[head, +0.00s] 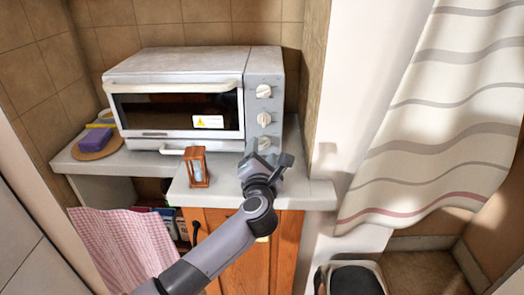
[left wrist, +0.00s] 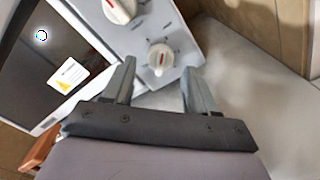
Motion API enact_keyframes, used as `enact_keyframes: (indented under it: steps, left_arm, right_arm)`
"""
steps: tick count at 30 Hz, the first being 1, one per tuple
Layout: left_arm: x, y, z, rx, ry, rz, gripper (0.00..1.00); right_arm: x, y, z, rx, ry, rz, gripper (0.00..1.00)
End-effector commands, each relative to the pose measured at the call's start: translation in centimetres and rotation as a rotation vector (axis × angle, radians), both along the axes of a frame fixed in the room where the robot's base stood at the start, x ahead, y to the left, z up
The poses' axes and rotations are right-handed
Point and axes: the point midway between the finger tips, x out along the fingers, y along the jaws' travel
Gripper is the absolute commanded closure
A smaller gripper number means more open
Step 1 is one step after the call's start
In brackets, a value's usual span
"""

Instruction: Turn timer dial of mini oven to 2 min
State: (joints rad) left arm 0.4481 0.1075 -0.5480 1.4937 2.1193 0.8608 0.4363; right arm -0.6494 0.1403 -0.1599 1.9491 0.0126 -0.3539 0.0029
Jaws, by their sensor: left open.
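The white mini oven (head: 190,62) stands on the counter, door shut. Its right front panel has three white dials in a column: top (head: 263,91), middle (head: 264,118) and bottom (head: 264,143). Which one is the timer cannot be read. My left gripper (head: 266,158) is at the lower end of this panel, close to the bottom dial. In the left wrist view its open fingers (left wrist: 158,85) point toward the bottom dial (left wrist: 160,57), which shows a red mark and lies just beyond the fingertips. Another dial (left wrist: 120,10) shows above it. My right gripper is out of view.
A wooden sand timer (head: 196,167) stands on the counter (head: 312,193) left of my gripper. A sponge (head: 95,138) lies at the far left. A wall (head: 314,75) rises close to the oven's right. A striped curtain (head: 440,110) hangs at right.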

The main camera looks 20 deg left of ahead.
Motion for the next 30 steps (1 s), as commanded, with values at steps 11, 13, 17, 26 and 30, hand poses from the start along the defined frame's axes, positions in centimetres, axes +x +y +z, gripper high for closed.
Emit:
enact_keyframes:
  steps: [11, 13, 17, 26, 30]
  left_arm:
    - [1.4, 0.4, 0.0, 0.000, -0.001, -0.001, 0.43]
    - [1.4, 0.4, 0.0, 0.000, -0.001, -0.001, 0.43]
    - [1.4, 0.4, 0.0, 0.000, -0.001, -0.001, 0.65]
    - [1.4, 0.4, 0.2, 0.015, 0.006, 0.001, 0.96]
    - [1.3, 0.5, 0.4, 0.068, 0.024, 0.001, 0.96]
  right_arm:
    - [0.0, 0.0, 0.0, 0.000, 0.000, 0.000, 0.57]
    - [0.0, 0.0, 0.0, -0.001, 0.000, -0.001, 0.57]
    - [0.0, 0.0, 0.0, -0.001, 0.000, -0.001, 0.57]
    - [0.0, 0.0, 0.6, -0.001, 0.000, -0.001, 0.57]
    - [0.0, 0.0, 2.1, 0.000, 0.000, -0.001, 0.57]
